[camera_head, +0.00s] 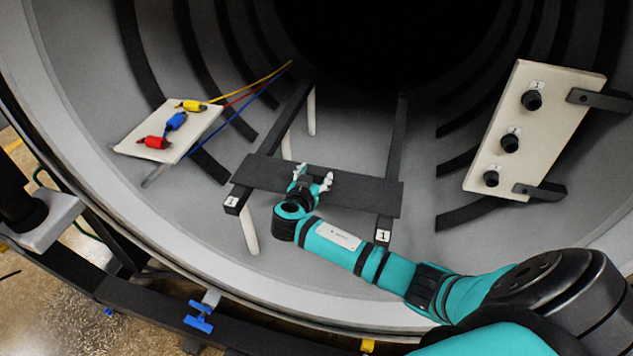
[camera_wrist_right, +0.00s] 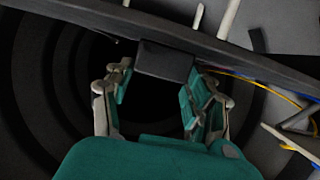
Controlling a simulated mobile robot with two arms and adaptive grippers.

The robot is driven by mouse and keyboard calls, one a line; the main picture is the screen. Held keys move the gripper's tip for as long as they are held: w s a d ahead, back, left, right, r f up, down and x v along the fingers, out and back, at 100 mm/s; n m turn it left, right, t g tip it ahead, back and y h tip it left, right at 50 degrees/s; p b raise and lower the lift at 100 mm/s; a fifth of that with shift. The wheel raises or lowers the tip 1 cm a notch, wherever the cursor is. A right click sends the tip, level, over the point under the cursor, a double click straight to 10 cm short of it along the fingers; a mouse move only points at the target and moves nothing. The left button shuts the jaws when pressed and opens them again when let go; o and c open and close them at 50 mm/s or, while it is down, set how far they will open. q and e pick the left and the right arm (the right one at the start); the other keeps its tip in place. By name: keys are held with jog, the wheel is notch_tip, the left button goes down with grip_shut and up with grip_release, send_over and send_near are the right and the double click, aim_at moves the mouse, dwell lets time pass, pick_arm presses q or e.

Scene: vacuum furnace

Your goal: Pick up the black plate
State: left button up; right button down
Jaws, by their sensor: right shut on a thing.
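The black plate (camera_head: 365,195) is a long flat dark bar lying across two dark rails inside the furnace; I cannot tell whether it touches them or is slightly raised. In the right wrist view the plate (camera_wrist_right: 235,58) runs across the top, tilted. A dark block (camera_wrist_right: 165,62) at its middle sits between the fingers. My right gripper (camera_head: 313,182) is at the middle of the plate and shut on this block; the fingers also show in the right wrist view (camera_wrist_right: 160,90). The finger contact is partly hidden. My left gripper is not in view.
The left rail (camera_head: 296,105) and right rail (camera_head: 384,229) carry "1" labels; light posts stand under the left. A panel with coloured connectors (camera_head: 140,148) and cables is at left. A panel with black knobs (camera_head: 560,100) is at right.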

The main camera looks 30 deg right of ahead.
jog(key=shift+w+r, duration=0.1)
jog(key=shift+r, duration=0.15)
